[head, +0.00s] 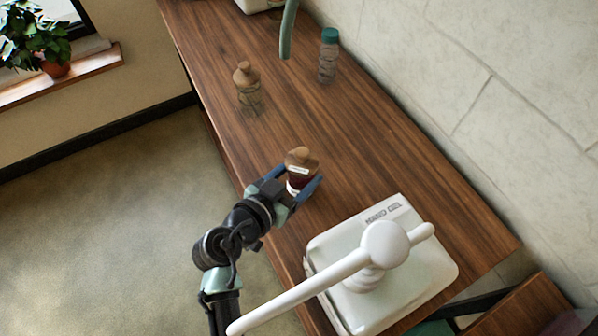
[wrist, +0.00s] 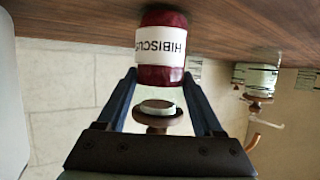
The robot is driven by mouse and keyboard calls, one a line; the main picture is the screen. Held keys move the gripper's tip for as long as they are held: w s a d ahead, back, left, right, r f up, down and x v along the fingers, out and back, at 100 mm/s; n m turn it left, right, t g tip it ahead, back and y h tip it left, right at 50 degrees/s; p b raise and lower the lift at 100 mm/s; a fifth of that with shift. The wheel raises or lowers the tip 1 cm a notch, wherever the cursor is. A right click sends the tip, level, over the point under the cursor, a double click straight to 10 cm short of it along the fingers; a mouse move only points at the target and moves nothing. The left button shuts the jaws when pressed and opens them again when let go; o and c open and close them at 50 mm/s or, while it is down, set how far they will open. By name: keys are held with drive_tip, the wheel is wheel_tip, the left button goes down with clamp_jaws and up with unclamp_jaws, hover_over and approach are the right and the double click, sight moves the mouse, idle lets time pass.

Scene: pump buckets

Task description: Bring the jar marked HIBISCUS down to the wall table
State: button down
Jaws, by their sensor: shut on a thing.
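The HIBISCUS jar (head: 301,172) is dark red with a white label and a brown stopper. It is at the long wooden table (head: 345,130) along the wall. In the wrist view the jar (wrist: 162,68) appears upside down, its label reading HIBISCUS and its base against or very close to the wood; I cannot tell whether it touches. My gripper (head: 295,190) is shut on the jar, one blue finger on each side; the fingers also show in the wrist view (wrist: 162,90). The jar's lower part is partly hidden by a finger in the head view.
A large white HAND GEL pump bucket (head: 330,262) stands at the table's near end, close to my gripper. A clear stoppered jar (head: 247,92) and a green-capped bottle (head: 328,58) stand farther back. A green spout (head: 288,30) hangs at the top. Bare wood lies between them.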

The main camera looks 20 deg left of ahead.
drive_tip(key=shift+r, duration=0.1)
drive_tip(key=shift+f, duration=0.2)
drive_tip(key=shift+c, duration=0.2)
unclamp_jaws()
drive_tip(key=shift+r, duration=0.15)
drive_tip(key=shift+s+r, duration=0.1)
drive_tip(key=v, duration=1.1)
drive_tip(key=shift+s+r, duration=0.15)
drive_tip(key=shift+s, duration=0.25)
drive_tip(key=shift+a, duration=0.1)
